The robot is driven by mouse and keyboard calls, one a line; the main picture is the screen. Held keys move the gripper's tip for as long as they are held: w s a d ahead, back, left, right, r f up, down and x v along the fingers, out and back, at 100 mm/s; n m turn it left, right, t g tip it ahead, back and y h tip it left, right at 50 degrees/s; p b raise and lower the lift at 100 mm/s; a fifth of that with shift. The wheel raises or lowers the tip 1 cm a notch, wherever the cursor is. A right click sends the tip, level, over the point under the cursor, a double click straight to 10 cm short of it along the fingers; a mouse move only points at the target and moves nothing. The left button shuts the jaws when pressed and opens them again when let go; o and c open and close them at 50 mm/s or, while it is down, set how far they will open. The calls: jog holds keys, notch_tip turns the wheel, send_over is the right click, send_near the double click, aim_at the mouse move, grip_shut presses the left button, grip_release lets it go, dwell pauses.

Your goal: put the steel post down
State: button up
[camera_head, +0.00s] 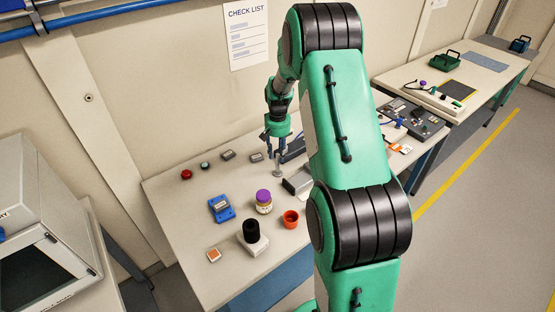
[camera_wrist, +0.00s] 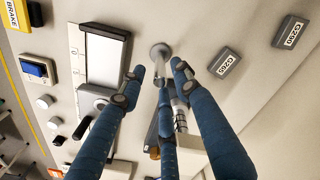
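The steel post is a thin upright rod on a round foot (camera_head: 277,184). In the head view it is below my gripper (camera_head: 278,142), over the middle of the near bench.
Two small labelled grey blocks (camera_wrist: 225,63) (camera_wrist: 289,31) lie beside the foot. A grey box with a white panel (camera_wrist: 104,58) is close on the other side. A purple-lidded jar (camera_head: 264,203), blue device (camera_head: 221,208) and red cup (camera_head: 291,219) stand nearer the bench front.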

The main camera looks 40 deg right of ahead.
jog(key=shift+r+p, duration=0.4)
jog(key=shift+r, duration=2.2)
jog(key=shift+r, duration=0.1)
jog(key=s+a+r+n+t, duration=0.1)
jog(key=s+a+r+n, duration=0.1)
jog(key=s+a+r, duration=0.65)
jog(key=s+a+r+n+t, duration=0.15)
jog(key=s+a+r, duration=0.25)
jog(key=a+r, duration=1)
jog(key=s+a+r+n+t, duration=0.1)
jog(key=s+a+r, duration=0.1)
jog(key=s, duration=0.5)
jog(key=s+a+r+n+t, duration=0.1)
jog(key=s+a+r, duration=0.1)
jog(key=s+a, duration=0.3)
jog(key=s+a+r+n+t, duration=0.1)
jog(key=s+a, duration=0.3)
jog(key=s, duration=0.7)
jog(key=shift+r, duration=0.8)
jog(key=shift+s, duration=0.1)
